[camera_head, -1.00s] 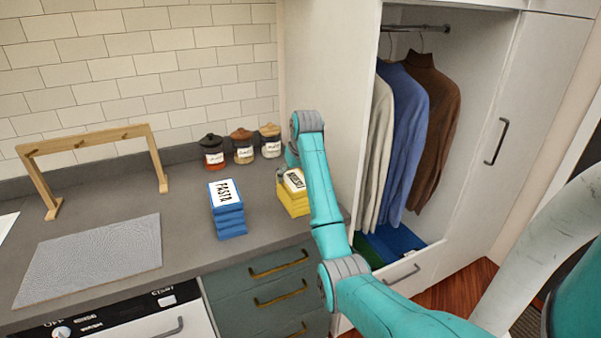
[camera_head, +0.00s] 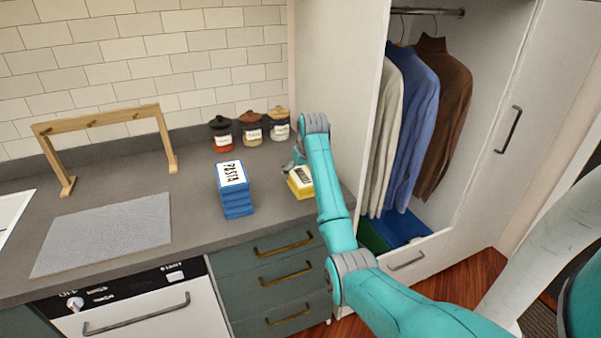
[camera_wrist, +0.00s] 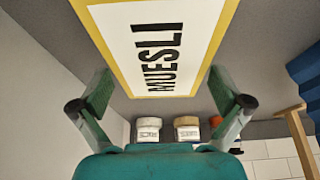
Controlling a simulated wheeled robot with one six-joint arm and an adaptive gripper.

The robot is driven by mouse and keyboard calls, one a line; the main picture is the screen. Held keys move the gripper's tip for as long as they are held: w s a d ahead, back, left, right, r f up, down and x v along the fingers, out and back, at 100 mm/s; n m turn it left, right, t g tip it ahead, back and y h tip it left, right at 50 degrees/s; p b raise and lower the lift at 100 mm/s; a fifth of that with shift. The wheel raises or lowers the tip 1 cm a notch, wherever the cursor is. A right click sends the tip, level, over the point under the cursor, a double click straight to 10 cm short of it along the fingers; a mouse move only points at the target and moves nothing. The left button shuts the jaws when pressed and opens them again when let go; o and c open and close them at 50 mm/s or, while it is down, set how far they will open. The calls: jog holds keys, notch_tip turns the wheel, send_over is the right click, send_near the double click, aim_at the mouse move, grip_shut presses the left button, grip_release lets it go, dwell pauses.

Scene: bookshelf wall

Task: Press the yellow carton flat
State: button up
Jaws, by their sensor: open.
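The yellow carton (camera_head: 301,187) stands on the grey counter beside the tall cabinet side. It looks low and squat, partly hidden by my arm. In the wrist view its white label reading MUESLI (camera_wrist: 158,45) faces the camera and fills the upper middle. My gripper (camera_head: 296,163) is at the carton's top, behind it in the head view. In the wrist view my gripper (camera_wrist: 160,88) has its two fingers spread wide, one on each side of the label's lower edge, with nothing held between them. I cannot tell whether it touches the carton.
A blue PASTA carton (camera_head: 236,198) with creased sides stands to the left. Several lidded jars (camera_head: 251,130) are behind, near the tiled wall. A wooden rack (camera_head: 105,120) and grey mat (camera_head: 105,230) lie left. The open wardrobe (camera_head: 440,185) with hanging clothes is right.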

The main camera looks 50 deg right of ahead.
aim_at(304, 178)
jog(key=shift+v, duration=3.8)
